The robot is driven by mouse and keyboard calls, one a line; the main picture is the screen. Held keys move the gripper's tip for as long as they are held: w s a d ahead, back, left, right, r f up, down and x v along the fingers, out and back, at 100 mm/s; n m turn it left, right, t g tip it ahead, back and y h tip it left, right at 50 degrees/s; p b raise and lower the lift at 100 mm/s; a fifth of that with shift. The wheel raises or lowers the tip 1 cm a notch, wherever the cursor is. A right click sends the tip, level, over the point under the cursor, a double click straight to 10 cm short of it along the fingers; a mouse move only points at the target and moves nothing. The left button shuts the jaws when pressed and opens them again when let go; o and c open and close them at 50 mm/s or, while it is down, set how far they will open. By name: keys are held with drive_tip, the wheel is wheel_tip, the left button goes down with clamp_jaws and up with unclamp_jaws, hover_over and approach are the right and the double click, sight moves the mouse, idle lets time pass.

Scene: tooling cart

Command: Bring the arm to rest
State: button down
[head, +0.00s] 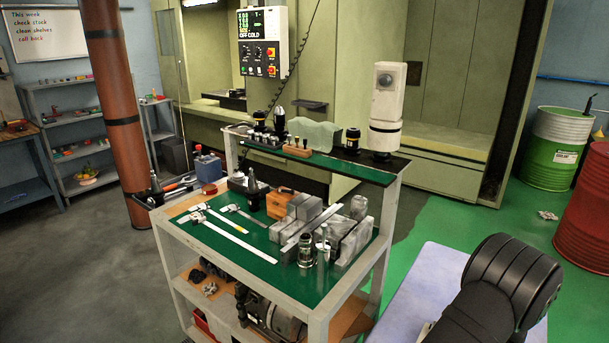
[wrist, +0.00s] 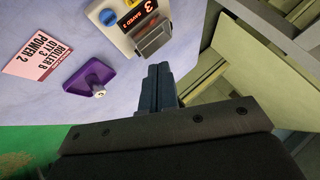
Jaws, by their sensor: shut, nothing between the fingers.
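My gripper (wrist: 160,72) shows in the wrist view, with its two dark fingers pressed together and nothing between them. It is over or near a pale lilac surface (wrist: 50,20), but I cannot tell how high. In the head view a black part of my arm covers the lower right corner, in front of the pale surface (head: 420,290). My gripper is not visible in the head view.
In the wrist view, a device with a display (wrist: 137,12), a purple dish (wrist: 88,80) and a pink label (wrist: 38,55) lie left of the fingers. The tooling cart (head: 317,315), loaded with tools and metal blocks, stands mid-view. A red drum (head: 585,210) stands far right.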

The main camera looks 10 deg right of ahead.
drive_tip(key=shift+r, duration=0.3)
